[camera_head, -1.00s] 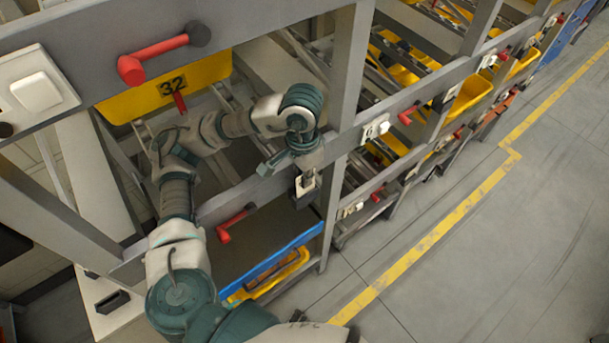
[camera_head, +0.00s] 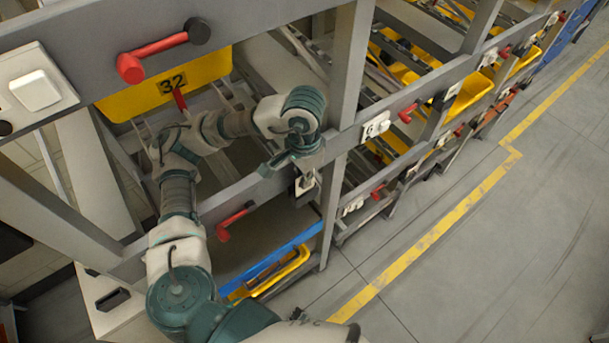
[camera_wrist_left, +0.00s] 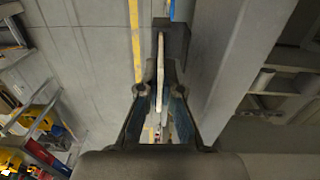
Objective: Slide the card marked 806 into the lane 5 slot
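My left gripper (camera_head: 304,187) is at the front rail of the rack, close beside the upright post, pointing down. In the left wrist view it (camera_wrist_left: 160,84) is shut on a thin pale card (camera_wrist_left: 160,70), seen edge-on between the fingers. The number on the card cannot be read. A dark block (camera_wrist_left: 178,38) lies just beyond and beside the card; I cannot tell whether it is the slot or whether the card touches it. The lane 5 marking is not readable, and my gripper covers that part of the rail. My right gripper is not in view.
A plate marked 6 (camera_head: 375,126) is right of the post. Red handles (camera_head: 235,222) stick out from the rails. A yellow tray marked 32 (camera_head: 130,99) sits behind my arm. A blue bar (camera_head: 270,258) is below. The floor at right (camera_head: 500,250) is clear.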

